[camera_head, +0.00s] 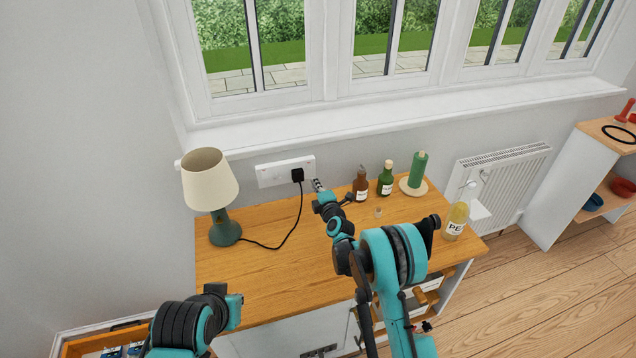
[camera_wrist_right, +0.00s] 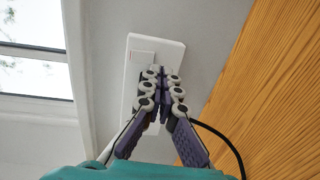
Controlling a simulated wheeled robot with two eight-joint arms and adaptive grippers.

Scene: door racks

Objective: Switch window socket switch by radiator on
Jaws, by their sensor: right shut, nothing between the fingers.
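A white double wall socket (camera_head: 274,173) is fixed to the wall below the window. A black plug (camera_head: 297,175) sits in its right half. The socket also shows in the right wrist view (camera_wrist_right: 171,52), with a reddish-marked switch (camera_wrist_right: 143,57) near its upper end there. My right gripper (camera_head: 317,184) is shut and empty beside the socket's right end. In the right wrist view its fingertips (camera_wrist_right: 160,72) overlap the plate's middle, close to the switch. They hide the plug and part of the plate; contact is unclear. Of my left arm only links show at the lower left.
A wooden-topped cabinet (camera_head: 262,280) stands below the socket. It bears a lamp (camera_head: 208,180), a brown bottle (camera_head: 361,185), a green bottle (camera_head: 386,180), a green candle (camera_head: 418,170) and a yellow bottle (camera_head: 457,218). A black cable (camera_head: 293,231) runs to the lamp. A radiator (camera_head: 505,180) is at right.

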